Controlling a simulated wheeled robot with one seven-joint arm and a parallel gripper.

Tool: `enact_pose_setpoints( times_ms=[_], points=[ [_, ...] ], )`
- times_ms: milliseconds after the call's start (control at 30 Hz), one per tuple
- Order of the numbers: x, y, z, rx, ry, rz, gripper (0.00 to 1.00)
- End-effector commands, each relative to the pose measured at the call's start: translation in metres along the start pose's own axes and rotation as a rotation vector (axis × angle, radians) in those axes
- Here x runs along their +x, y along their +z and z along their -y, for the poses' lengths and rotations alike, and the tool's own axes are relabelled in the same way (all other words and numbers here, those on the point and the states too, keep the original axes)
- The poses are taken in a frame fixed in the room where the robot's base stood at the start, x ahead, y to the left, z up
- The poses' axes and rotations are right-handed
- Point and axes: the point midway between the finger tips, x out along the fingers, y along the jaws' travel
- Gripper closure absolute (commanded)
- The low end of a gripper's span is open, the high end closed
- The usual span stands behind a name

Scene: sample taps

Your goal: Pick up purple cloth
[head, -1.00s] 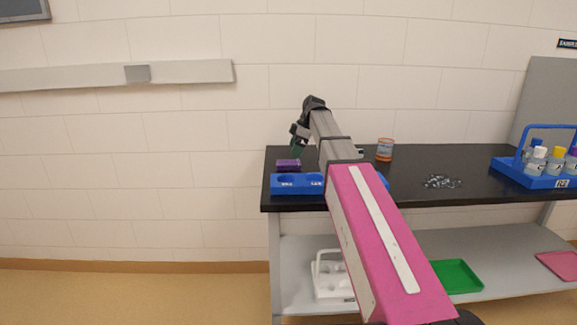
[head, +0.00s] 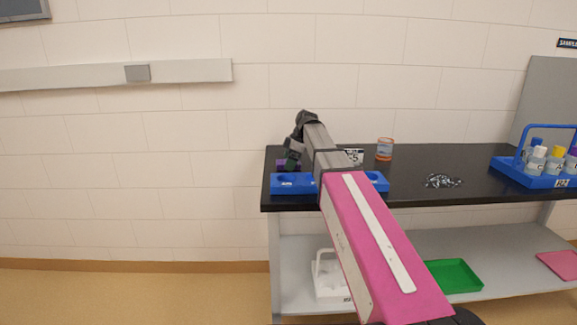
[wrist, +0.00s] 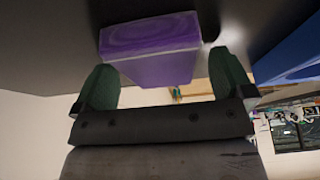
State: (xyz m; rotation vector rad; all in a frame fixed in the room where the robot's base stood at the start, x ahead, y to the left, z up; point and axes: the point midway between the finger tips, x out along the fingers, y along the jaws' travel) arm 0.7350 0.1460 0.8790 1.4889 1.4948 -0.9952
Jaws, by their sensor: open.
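The purple cloth (wrist: 152,50) is a folded, block-like piece on the black bench top. In the wrist view it lies between and just beyond the two green fingertips of my gripper (wrist: 165,82). The jaws are open, with a finger on either side of it; I cannot tell whether either finger touches it. In the head view my gripper (head: 292,158) is low over the left end of the bench, and only a bit of the purple cloth (head: 281,165) shows behind it.
A blue rack (head: 293,184) stands in front of the cloth on the black bench (head: 410,185). An orange-banded jar (head: 384,149), a pile of small dark pieces (head: 443,181) and a blue carrier (head: 530,176) with capped bottles stand further right. The bench's left edge is close.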

Motion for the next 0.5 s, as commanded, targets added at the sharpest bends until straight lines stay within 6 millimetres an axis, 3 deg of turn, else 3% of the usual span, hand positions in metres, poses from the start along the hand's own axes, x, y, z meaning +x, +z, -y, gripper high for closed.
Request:
enact_pose_setpoints(
  times_ms=[67, 200, 233, 500],
  points=[
    [0.0006, 0.0003, 0.0, 0.0, 0.0, 0.0, 0.04],
    [0.0005, 0.0003, -0.0001, 0.0, 0.0, 0.0, 0.5],
    [0.0005, 0.0003, -0.0001, 0.0, 0.0, 0.0, 0.54],
    [0.0002, 0.0002, -0.0001, 0.0, 0.0, 0.0, 0.54]
  ],
)
